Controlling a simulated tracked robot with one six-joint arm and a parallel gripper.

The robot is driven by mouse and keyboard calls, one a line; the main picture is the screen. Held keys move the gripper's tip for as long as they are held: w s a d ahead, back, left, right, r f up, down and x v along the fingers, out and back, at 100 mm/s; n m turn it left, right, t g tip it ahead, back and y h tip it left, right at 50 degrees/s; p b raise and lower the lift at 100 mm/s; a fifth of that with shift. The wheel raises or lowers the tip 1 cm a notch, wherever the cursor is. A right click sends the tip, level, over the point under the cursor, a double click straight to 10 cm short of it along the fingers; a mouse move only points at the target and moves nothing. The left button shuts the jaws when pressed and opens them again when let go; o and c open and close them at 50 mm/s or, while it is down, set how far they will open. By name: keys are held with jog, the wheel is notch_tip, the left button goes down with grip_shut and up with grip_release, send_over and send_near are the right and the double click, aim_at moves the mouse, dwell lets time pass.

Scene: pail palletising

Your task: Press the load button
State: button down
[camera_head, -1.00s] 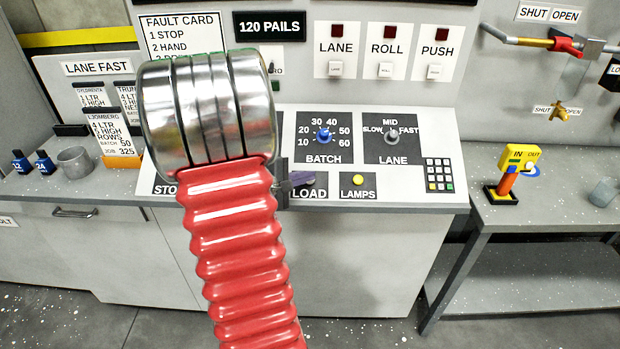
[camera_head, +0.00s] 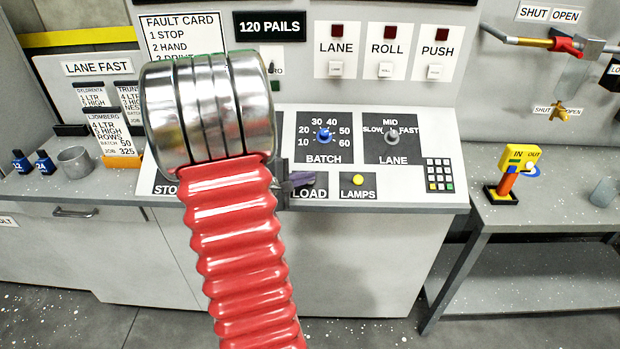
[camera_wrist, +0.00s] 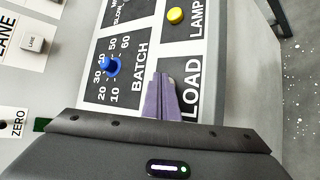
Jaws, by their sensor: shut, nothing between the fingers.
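The black LOAD panel (camera_head: 311,194) is on the sloping console front, left of the LAMPS panel. It also shows in the wrist view (camera_wrist: 193,94), with its white lettering readable. The load button itself is hidden behind my fingers in both views. My gripper (camera_head: 313,180) is shut and empty, with purple fingers over the upper part of the LOAD panel. In the wrist view the gripper's fingertips (camera_wrist: 165,80) lie together beside the LOAD lettering. I cannot tell whether they touch the button.
A yellow lamps button (camera_head: 358,180) is right of the LOAD panel. The blue batch knob (camera_head: 323,135) and the grey lane knob (camera_head: 392,136) stand above. A keypad (camera_head: 439,175) is at the right. My red arm hides the console's left part.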

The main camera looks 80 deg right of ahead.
jog(key=shift+a+r, duration=0.4)
jog(key=shift+r, duration=0.3)
jog(key=r, duration=0.1)
jog(key=a+r, duration=0.1)
jog(key=r, duration=0.1)
jog(key=a+r, duration=0.1)
jog(key=shift+s+a+r, duration=0.2)
jog(key=shift+s, duration=0.15)
dwell(0.3)
dwell(1.0)
